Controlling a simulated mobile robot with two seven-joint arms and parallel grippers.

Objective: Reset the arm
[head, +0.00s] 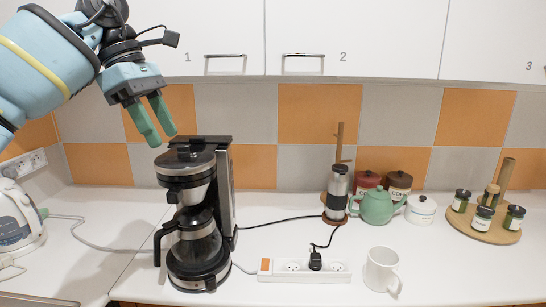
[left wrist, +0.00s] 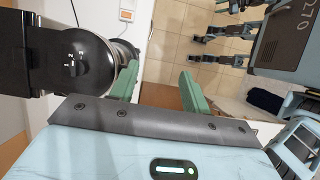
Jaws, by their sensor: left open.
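My left arm comes in from the upper left in the head view. My left gripper (head: 154,122) has green fingers that point down and right, above the coffee maker (head: 185,156). The fingers are apart with nothing between them. In the left wrist view my left gripper (left wrist: 158,88) also shows open and empty, with the black and silver top of the coffee maker (left wrist: 85,65) just left of it. My right gripper is not seen in the head view.
A power strip (head: 303,270), a white mug (head: 381,270), a green teapot (head: 376,205) and a round board (head: 484,232) with jars stand on the white counter. A white kettle (head: 18,217) is at far left. White cabinets (head: 365,38) hang above.

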